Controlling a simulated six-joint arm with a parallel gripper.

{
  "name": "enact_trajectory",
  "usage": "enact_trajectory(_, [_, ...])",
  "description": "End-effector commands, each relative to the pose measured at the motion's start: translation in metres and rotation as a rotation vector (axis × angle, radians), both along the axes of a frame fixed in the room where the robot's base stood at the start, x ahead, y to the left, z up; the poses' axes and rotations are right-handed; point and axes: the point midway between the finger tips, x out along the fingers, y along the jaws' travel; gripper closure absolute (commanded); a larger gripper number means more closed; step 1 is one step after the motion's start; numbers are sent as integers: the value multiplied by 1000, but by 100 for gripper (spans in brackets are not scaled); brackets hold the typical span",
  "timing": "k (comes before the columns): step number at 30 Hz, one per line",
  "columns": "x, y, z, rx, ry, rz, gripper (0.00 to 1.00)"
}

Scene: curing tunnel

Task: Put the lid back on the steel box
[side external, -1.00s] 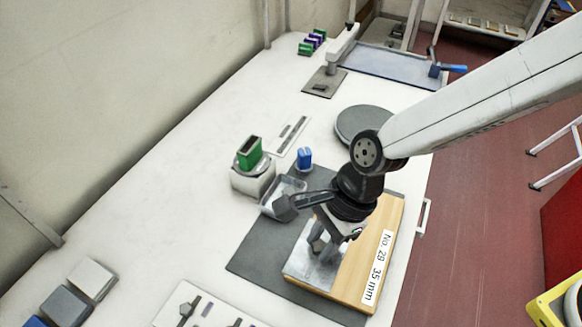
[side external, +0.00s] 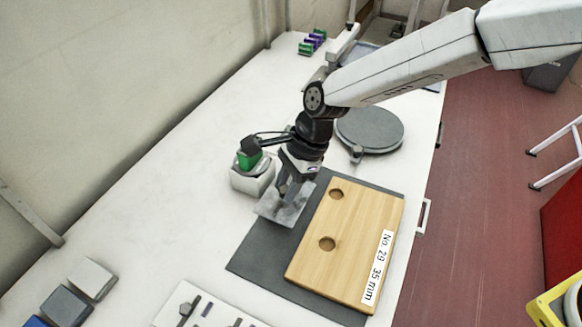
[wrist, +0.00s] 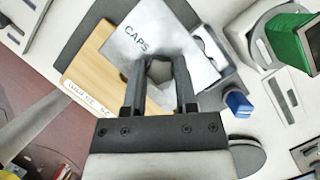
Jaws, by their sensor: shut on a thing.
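My gripper (side external: 284,194) is shut on the steel lid (side external: 272,211), a flat grey plate. The open steel box (wrist: 214,48) shows partly past the lid's right edge in the wrist view, with dark openings or contents that I cannot make out. In the side view the lid and gripper hide the box. The lid hangs over or beside it; I cannot tell the gap.
A wooden board (side external: 345,245) with two round holes lies on the dark mat (side external: 250,255). A green block (side external: 250,158) stands on a pale pedestal (side external: 252,180) close behind my gripper. A blue piece (wrist: 238,103) is near the box. A round grey disc (side external: 370,130) lies behind.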

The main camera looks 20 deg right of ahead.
Motion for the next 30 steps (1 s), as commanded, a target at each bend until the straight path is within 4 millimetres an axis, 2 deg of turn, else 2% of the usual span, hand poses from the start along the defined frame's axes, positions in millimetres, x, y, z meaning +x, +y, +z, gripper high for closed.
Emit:
enact_trajectory(1, [12, -2, -3, 0, -1, -4, 100])
enact_trajectory(6, [44, -9, -8, -5, -2, -5, 100])
enact_trajectory(12, [67, -17, -13, -10, -4, -5, 100])
enact_trajectory(18, [74, -19, -14, -12, -3, -5, 100])
enact_trajectory(30, [74, -19, -19, -12, -3, -5, 100])
